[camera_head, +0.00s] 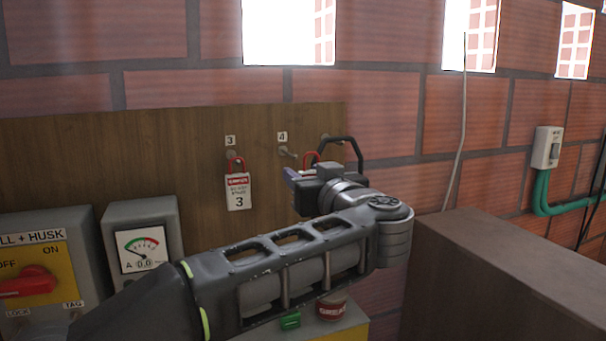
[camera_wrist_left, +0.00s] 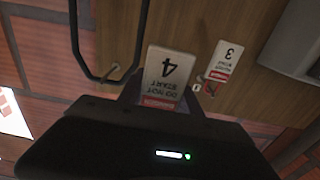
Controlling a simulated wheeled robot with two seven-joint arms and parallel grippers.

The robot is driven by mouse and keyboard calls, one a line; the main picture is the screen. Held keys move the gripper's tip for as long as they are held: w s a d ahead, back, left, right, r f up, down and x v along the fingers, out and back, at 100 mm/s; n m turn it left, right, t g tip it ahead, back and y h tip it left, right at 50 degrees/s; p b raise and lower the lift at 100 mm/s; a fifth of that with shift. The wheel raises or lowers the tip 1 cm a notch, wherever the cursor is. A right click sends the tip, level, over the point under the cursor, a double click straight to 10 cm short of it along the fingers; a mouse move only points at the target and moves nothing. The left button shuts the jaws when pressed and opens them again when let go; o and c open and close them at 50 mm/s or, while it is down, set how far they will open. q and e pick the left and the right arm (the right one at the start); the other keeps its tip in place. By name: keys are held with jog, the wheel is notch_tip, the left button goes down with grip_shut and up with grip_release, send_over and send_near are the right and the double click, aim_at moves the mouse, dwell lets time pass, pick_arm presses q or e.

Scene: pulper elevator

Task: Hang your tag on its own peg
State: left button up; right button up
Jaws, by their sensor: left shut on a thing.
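My left gripper (camera_head: 300,176) is shut on a white tag marked 4 (camera_wrist_left: 165,72), which reads upside down in the left wrist view. The tag looks apart from this peg. A tag marked 3 (camera_head: 238,192) hangs by its red shackle on the peg under the label 3; it also shows in the left wrist view (camera_wrist_left: 224,60).
The wooden board (camera_head: 180,160) is on the brick wall. A control box with a red knob (camera_head: 28,282) and an ammeter (camera_head: 142,248) stand at lower left. A brown box-like surface (camera_head: 510,260) is at right.

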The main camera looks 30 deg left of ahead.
pick_arm(q)
jog(key=shift+f+x, duration=0.2)
jog(key=shift+x, duration=1.2)
jog(key=shift+f+x, duration=0.2)
jog(key=shift+x, duration=1.25)
jog(key=shift+f+x, duration=0.2)
jog(key=shift+x, duration=1.2)
jog(key=shift+w+a+f, duration=0.25)
jog(key=shift+a+f, duration=0.1)
jog(key=shift+a, duration=0.05)
jog(key=o, duration=1.4)
